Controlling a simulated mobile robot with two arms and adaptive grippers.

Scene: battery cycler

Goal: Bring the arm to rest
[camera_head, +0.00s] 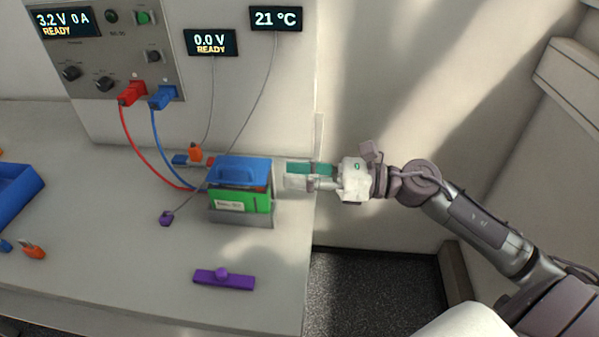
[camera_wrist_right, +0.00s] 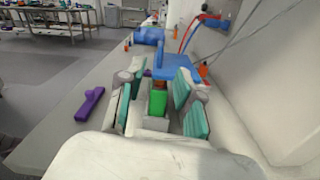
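My right gripper (camera_head: 297,174) reaches in from the right over the table's right end. Its teal-padded fingers point left, toward the green battery (camera_head: 238,203). In the right wrist view the two fingers stand apart with nothing gripped between them, so the gripper (camera_wrist_right: 155,97) is open. The battery also shows beyond and between the fingers in that view (camera_wrist_right: 158,103). A blue cover with a handle (camera_head: 243,170) sits on top of the battery, which stands in a grey holder (camera_head: 243,219). A small gap separates the fingertips from the battery in the head view. My left gripper is out of view.
The cycler panel (camera_head: 115,45) stands behind, with red (camera_head: 131,93) and blue (camera_head: 163,98) plugs and cables. A purple bar (camera_head: 224,279), a purple-tipped probe (camera_head: 167,218) and a blue tray (camera_head: 14,196) lie on the table (camera_head: 120,285). A wall rises behind the gripper.

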